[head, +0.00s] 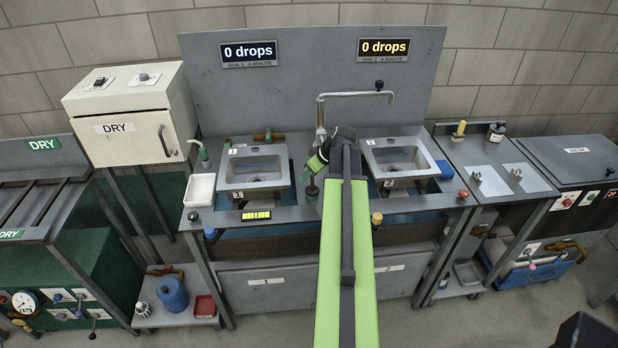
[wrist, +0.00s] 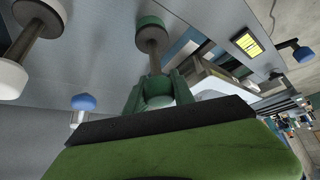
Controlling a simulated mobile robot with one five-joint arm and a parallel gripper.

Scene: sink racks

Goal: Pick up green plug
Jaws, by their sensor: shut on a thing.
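The green plug (head: 312,191) is at the front rim between the two sinks in the head view, just under the end of my arm. My gripper (head: 314,172) is above it, largely hidden by the dark wrist. In the wrist view my gripper (wrist: 158,86) has its green fingers shut around the plug's stem. The green plug's dark green round end (wrist: 151,36) shows beyond the fingertips. I cannot tell whether the plug still touches the counter.
Sink 1 (head: 230,184) lies left and sink 2 (head: 376,176) right, with a bent tap (head: 320,115) between. Blue (head: 210,233), yellow (head: 376,218) and red (head: 463,195) knobs stand along the front. A yellow display (head: 256,215) sits before sink 1.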

